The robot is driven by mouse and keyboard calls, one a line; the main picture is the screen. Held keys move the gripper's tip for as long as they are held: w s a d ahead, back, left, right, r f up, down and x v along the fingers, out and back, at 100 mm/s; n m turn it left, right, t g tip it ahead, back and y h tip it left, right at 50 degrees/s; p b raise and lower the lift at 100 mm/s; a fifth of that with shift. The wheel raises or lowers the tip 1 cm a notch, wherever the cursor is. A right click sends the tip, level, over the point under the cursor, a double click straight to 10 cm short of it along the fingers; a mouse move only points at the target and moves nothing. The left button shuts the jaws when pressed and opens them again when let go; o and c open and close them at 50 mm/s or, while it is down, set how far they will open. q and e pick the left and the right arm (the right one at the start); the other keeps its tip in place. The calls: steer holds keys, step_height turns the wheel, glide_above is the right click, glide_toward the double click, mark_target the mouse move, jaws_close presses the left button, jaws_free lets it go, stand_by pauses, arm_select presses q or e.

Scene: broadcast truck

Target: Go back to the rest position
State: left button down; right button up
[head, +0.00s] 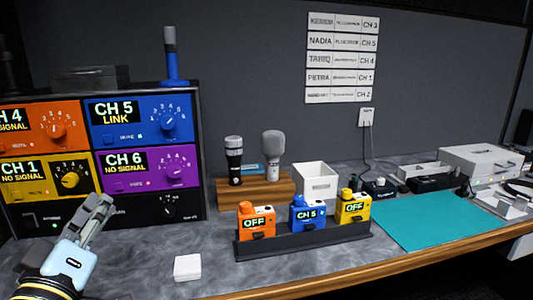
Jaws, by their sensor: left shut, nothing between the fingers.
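My left gripper (99,213) is at the lower left in the head view, in front of the receiver rack (122,214). It is shut with nothing in it. It is in front of the yellow CH 1 panel's lower edge and seems apart from the rack, though the exact gap is hard to tell. My right gripper is not in view.
An orange pack (256,222), a blue pack (307,213) and a yellow pack (353,206) stand in a black tray (305,241). A small white box (187,267) lies near the front. Two microphones stand in a wooden block (254,189). A teal mat (440,222) is clear.

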arm_select(q)
steer(key=s+d+f+m+g+h, duration=0.3)
steer(key=s+f+m+g, duration=0.35)
steer(key=f+g, duration=0.2)
steer(key=s+a+f+m+g+y, duration=0.1)
steer(key=s+a+f+g, duration=0.2)
steer(key=s, duration=0.6)
steer(key=s+a+f+m+g+y, duration=0.1)
steer(key=s+f+m+g+y, duration=0.1)
steer(key=s+g, duration=0.45)
steer(key=s+a+f+b, duration=0.1)
steer(key=s+f+b, duration=0.15)
steer(key=f, duration=1.45)
steer(key=s+a+f+b, duration=0.2)
steer(key=s+f, duration=0.1)
steer(key=f, duration=1.3)
steer(key=s+f+g+b, duration=0.2)
steer(key=s+f, duration=1.4)
steer(key=s, duration=0.1)
steer(key=shift+s+a+f+n+b, duration=0.25)
steer(key=shift+f+n+b, duration=0.1)
steer(key=shift+n, duration=0.1)
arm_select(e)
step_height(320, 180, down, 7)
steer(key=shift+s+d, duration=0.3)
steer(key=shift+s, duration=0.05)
